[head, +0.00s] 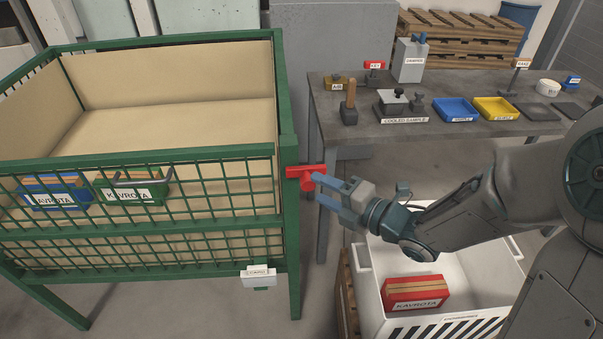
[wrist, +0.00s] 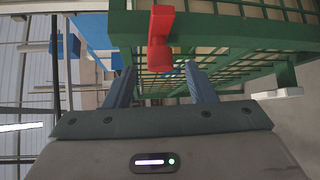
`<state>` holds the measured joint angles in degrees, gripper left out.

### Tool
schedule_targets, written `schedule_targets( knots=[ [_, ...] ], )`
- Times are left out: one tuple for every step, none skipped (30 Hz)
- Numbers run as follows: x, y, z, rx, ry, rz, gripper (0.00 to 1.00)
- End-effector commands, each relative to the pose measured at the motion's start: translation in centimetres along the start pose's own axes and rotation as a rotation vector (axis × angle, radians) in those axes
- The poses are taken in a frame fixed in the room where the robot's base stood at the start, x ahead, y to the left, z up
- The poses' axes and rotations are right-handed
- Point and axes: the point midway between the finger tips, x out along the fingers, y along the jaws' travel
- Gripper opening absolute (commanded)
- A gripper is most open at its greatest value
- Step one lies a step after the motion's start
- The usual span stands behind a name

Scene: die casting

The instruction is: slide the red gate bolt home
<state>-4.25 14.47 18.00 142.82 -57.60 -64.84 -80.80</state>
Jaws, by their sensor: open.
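The red gate bolt (head: 306,174) sits at the right corner post of the green mesh cage (head: 290,215), with a red knob hanging toward my gripper. In the wrist view the bolt (wrist: 160,40) stands at the top middle, just ahead of and between the two blue-grey fingers. My gripper (head: 322,190) is open, its fingertips close to the bolt's knob from the right. I cannot tell whether they touch it. The wrist view shows both fingers of my gripper (wrist: 160,82) apart with no thing held.
Blue (head: 45,192) and green (head: 132,187) boxes are in the cage behind the mesh. A white crate (head: 470,262) with a red box (head: 415,291) stands below my arm. A grey workbench (head: 440,130) with trays and tools is behind. A small labelled plate (head: 258,277) hangs on the cage's lower rail.

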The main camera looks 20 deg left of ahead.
Motion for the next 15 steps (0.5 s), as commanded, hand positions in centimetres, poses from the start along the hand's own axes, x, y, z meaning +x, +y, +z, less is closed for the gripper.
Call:
schedule_targets(
  knots=[
    [1.2,-0.1,-0.1,0.001,0.004,0.0,0.5],
    [1.8,-0.1,-0.2,0.001,0.005,0.0,0.5],
    [2.6,0.0,-0.1,0.001,0.004,0.001,0.5],
    [3.2,-0.1,-0.1,0.001,0.003,0.0,0.5],
    [3.7,-0.1,-0.1,0.001,0.003,0.0,0.5],
    [4.3,-0.1,-0.1,0.0,0.003,0.001,0.5],
    [4.8,0.0,0.0,0.0,0.001,0.0,0.5],
    [5.1,-0.1,0.0,0.001,0.0,0.0,0.5],
    [5.6,-0.1,0.0,0.0,0.001,0.0,0.5],
    [5.9,-0.1,0.0,0.0,0.001,0.0,0.5],
    [6.1,-0.1,0.0,0.001,0.0,0.0,0.5],
    [6.4,0.0,0.0,0.0,-0.001,0.0,0.5],
    [6.5,0.0,0.0,0.0,-0.001,0.0,0.5],
    [6.7,0.0,0.0,0.0,-0.001,0.0,0.5],
    [6.8,-0.1,0.0,-0.001,-0.001,0.0,0.5]
  ],
)
